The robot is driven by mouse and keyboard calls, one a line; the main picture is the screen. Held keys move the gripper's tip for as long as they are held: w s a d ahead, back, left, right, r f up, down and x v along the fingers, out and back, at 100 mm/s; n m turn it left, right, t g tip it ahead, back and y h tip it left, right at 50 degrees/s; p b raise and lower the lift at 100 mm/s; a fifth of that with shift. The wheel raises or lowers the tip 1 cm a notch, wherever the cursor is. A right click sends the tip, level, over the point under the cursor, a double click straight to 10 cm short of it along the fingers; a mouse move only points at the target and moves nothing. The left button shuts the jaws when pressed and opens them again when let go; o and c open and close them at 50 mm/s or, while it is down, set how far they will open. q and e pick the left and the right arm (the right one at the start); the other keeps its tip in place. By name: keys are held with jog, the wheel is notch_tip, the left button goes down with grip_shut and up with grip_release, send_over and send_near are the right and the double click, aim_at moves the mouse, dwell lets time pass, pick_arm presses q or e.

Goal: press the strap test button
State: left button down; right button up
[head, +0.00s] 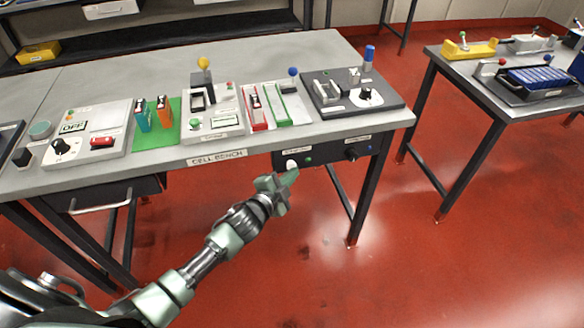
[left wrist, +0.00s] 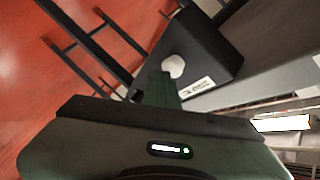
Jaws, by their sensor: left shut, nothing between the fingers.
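A white round button (head: 291,164) is on the front of a black box (head: 322,158) under the front edge of the bench. A small label sits above it, too small to read. The button also shows in the left wrist view (left wrist: 173,66), just past my fingertips. My left gripper (head: 290,177) is shut and empty, with its tips just below and in front of the button in the head view. I cannot tell whether the tips touch it. My right gripper is not in view.
The box also carries a small green light (head: 308,160) and a dark knob (head: 351,154). The bench top (head: 280,50) above holds several test panels. A bench leg (head: 368,195) stands at the right, and the red floor in front is clear.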

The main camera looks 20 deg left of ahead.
pick_arm(q)
jog(key=shift+w+a, duration=0.2)
jog(key=shift+w, duration=0.1)
dwell(0.4)
jog(key=shift+s+d, duration=0.1)
jog(key=shift+s, duration=0.05)
jog(key=shift+s+d+p, duration=0.3)
jog(key=shift+s+d, duration=0.2)
jog(key=shift+s, duration=0.25)
jog(key=s+d, duration=0.2)
jog(key=s+p, duration=0.1)
jog(key=s, duration=0.1)
jog(key=shift+s+d, duration=0.1)
jog(key=shift+d, duration=0.3)
jog(key=shift+f, duration=0.1)
dwell(0.5)
